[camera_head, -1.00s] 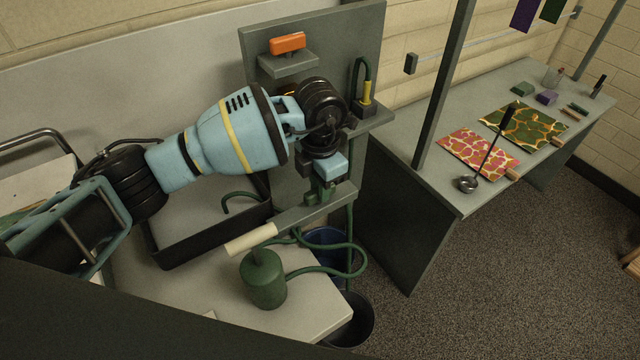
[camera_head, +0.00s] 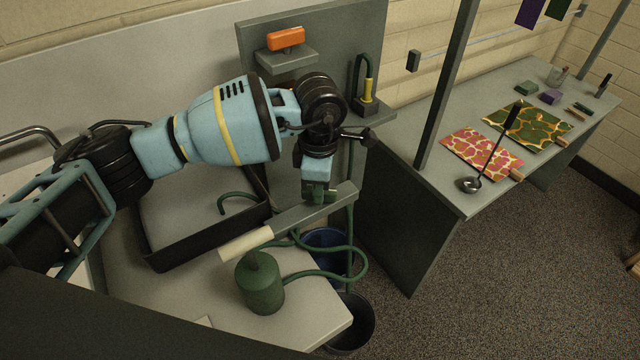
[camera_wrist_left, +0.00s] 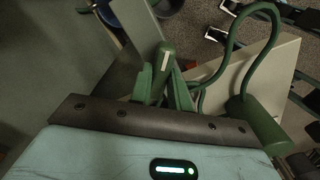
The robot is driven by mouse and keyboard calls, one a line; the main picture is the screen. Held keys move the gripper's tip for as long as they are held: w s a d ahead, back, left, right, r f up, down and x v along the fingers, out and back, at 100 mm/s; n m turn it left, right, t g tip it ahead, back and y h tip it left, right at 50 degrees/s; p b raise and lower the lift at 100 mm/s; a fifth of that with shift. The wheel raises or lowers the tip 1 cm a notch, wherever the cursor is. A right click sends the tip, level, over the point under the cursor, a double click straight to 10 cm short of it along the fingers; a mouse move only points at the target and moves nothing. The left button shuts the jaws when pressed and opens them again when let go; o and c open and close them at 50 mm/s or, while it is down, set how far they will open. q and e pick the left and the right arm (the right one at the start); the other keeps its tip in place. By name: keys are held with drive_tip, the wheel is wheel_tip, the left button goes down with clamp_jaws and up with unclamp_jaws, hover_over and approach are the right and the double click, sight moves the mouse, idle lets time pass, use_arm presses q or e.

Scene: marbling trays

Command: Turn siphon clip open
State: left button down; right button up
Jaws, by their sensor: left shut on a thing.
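The siphon clip (camera_wrist_left: 165,58) is a green piece with a white mark, in the middle of the left wrist view. My left gripper (camera_wrist_left: 163,86) is shut on it, with one green finger on each side. In the head view my left gripper (camera_head: 319,194) points down at a grey bar (camera_head: 310,209) beside the black tray; the clip itself is mostly hidden there. The green siphon hose (camera_head: 330,272) loops below the bar, near a green bulb-shaped vessel (camera_head: 262,285). The hose also shows in the left wrist view (camera_wrist_left: 232,40). My right gripper is in neither view.
A black-walled tray (camera_head: 205,243) lies left of the gripper. A blue bucket (camera_head: 328,240) and a dark bucket (camera_head: 352,325) stand below the table edge. An upright grey panel (camera_head: 265,85) holds an orange block (camera_head: 286,39). A side table (camera_head: 440,185) bears patterned sheets and a ladle.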

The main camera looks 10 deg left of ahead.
use_arm(q)
drive_tip(key=m+b, duration=0.2)
drive_tip(key=m, duration=0.4)
drive_tip(key=shift+f, duration=0.1)
drive_tip(key=shift+m+b, duration=0.7)
drive_tip(key=shift+m, duration=1.3)
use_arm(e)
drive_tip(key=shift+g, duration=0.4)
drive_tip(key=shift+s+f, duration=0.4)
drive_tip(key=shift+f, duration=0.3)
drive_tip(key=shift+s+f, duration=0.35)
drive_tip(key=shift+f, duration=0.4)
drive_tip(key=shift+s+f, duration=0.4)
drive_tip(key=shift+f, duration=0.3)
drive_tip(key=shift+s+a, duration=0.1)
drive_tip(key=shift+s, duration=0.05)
use_arm(q)
drive_tip(key=c, duration=1.3)
unclamp_jaws()
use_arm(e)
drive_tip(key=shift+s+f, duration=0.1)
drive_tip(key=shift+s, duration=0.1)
use_arm(q)
wheel_tip(320, 180, up, 8)
drive_tip(key=shift+f, duration=0.25)
drive_tip(key=shift+r, duration=0.3)
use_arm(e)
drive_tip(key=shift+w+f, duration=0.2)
